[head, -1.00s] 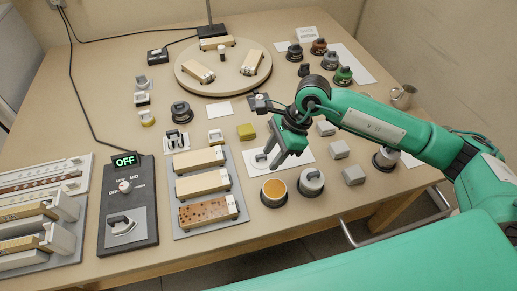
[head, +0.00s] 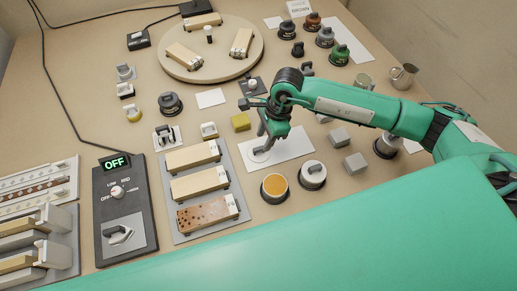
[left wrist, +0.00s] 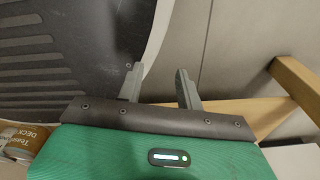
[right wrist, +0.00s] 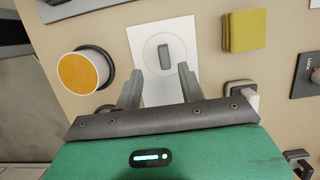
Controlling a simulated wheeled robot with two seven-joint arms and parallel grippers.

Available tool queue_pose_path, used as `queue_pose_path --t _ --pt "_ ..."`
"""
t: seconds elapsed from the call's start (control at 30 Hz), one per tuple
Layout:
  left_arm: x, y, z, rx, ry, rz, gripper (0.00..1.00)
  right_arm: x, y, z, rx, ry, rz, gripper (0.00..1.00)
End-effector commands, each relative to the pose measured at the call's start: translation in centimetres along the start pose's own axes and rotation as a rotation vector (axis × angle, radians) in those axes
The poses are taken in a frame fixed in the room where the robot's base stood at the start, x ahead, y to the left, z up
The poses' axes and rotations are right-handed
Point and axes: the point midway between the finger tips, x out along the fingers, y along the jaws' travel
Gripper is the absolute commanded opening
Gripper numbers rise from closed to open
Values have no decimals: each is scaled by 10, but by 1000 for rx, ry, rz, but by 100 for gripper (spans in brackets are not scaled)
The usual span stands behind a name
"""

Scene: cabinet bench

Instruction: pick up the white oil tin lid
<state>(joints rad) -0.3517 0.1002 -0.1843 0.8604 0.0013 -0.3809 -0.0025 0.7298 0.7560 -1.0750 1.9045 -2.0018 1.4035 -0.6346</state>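The white oil tin lid (right wrist: 157,53) is a pale disc with an upright grey grip. It lies on a white sheet (right wrist: 184,25) and shows in the head view (head: 257,156), partly behind my fingers. My right gripper (right wrist: 160,83) is open and empty. In the right wrist view the lid's grip is just beyond its fingertips and between their lines; I see no contact. In the head view my right gripper (head: 264,143) is over the sheet beside the lid. My left gripper (left wrist: 159,77) is open and empty, away from the bench top.
An open tin with orange contents (head: 274,187) and a grey-lidded tin (head: 312,175) stand in front of the sheet. A grey tray with wooden blocks (head: 225,218) is to the left; grey cubes (head: 340,137) are to the right.

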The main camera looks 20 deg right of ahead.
Motion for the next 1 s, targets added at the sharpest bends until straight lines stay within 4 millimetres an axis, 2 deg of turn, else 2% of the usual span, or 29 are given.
queue_pose_path --t 0.23,0.43,0.57,0.7,0.77,0.9,1.0 --pt "-8 5 -23 -4 36 5 36 24 -5 0 2 1 4 40" --pt "-6 16 -3 -6 14 18 36 50 -7 -1 1 0 1 40" --pt "-5 17 6 -5 4 19 36 55 -8 -2 0 0 0 40" --pt "-5 14 6 -4 3 16 36 55 -8 -2 0 0 0 40" --pt "-5 12 5 -3 4 14 36 55 -8 -2 0 0 0 30" --pt "-5 8 3 -1 6 8 36 55 -8 -2 0 0 0 3" --pt "-6 4 3 1 7 5 36 54 -8 -2 0 0 0 0"
